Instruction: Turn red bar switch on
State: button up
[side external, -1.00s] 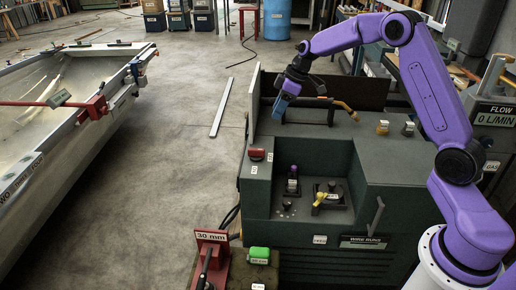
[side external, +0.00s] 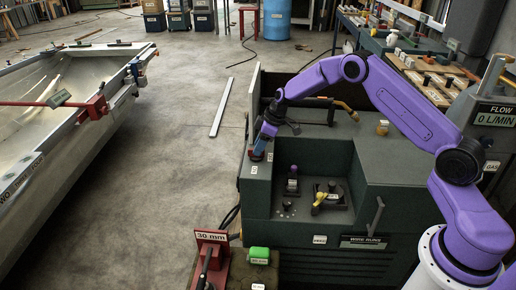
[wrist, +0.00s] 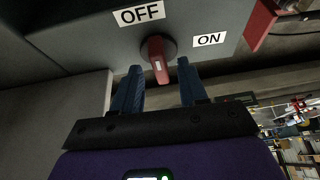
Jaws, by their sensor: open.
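The red bar switch (wrist: 158,60) is a red bar on a dark round base on the grey-green machine face, in the wrist view. Its bar points down toward my gripper, tilted slightly. An OFF label (wrist: 139,13) is above left of it and an ON label (wrist: 209,40) is to its right. My gripper (wrist: 160,85) is open, with one blue finger on each side of the bar's lower end; I cannot tell whether either touches it. In the side view my gripper (side external: 260,152) is at the machine's upper left corner, largely hiding the switch.
The green machine (side external: 310,235) has a recessed panel with a yellow-handled knob (side external: 319,200) and a black lever with a purple top (side external: 293,172). A red vise-like block labelled 30 mm (side external: 211,255) stands in front. Open floor lies left of the machine.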

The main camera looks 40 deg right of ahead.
jog(key=shift+x, duration=0.75)
grip_shut()
